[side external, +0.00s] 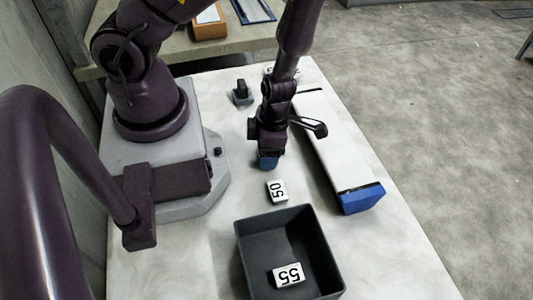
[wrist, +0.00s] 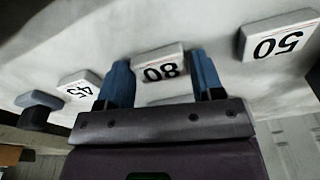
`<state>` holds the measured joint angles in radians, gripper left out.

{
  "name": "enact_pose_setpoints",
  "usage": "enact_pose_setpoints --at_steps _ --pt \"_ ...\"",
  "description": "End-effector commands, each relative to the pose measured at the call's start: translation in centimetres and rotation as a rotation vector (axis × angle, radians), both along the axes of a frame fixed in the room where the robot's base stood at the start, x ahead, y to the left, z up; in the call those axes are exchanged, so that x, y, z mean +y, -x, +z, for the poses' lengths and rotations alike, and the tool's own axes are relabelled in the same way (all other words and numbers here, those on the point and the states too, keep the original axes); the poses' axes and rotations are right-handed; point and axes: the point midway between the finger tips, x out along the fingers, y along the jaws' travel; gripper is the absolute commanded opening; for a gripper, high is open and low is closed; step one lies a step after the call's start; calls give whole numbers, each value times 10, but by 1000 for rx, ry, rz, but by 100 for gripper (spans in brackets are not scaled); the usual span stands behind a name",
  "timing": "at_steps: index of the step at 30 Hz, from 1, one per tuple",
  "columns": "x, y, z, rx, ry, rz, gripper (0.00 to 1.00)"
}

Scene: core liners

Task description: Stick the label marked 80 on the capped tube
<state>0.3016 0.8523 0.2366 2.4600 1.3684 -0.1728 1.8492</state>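The label marked 80 (wrist: 160,66) is a white block with black digits, upside down in the wrist view. It lies on the table between the blue fingertips of my gripper (wrist: 160,60), which are apart on either side of it. In the side view my gripper (side external: 268,163) points down, low over the table, and hides this label. The capped tube is a long white piece (side external: 333,140) lying right of my gripper, with a blue cap (side external: 361,199) at its near end and a dark far end.
The label marked 50 (side external: 277,191) lies near my gripper. The label marked 45 (wrist: 79,85) lies on the other side. A dark tray (side external: 241,243) holds the label marked 55 (side external: 288,275). A small dark fixture (side external: 242,93) stands left of my gripper.

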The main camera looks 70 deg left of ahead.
Motion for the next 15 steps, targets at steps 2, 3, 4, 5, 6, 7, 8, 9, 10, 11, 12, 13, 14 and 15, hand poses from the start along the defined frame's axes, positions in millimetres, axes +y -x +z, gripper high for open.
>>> enact_pose_setpoints --at_steps 2,3,4,5,6,7,8,9,10,11,12,13,14,15 --pt "0 0 0 0 0 0 43" --pt "0 0 0 0 0 0 38" --pt "0 0 0 0 0 0 38" --pt "0 0 0 0 0 0 37" --pt "0 0 0 0 0 0 37" --pt "0 0 0 0 0 0 37" --pt "0 0 0 0 0 0 37" --pt "0 0 0 0 0 1 37" --pt "0 0 0 0 1 2 37" --pt "0 0 0 0 0 5 37" --pt "0 0 0 0 2 9 37" --pt "0 -1 0 0 2 15 37" --pt "0 -1 0 0 2 22 37" --pt "-1 -2 0 0 2 34 36"
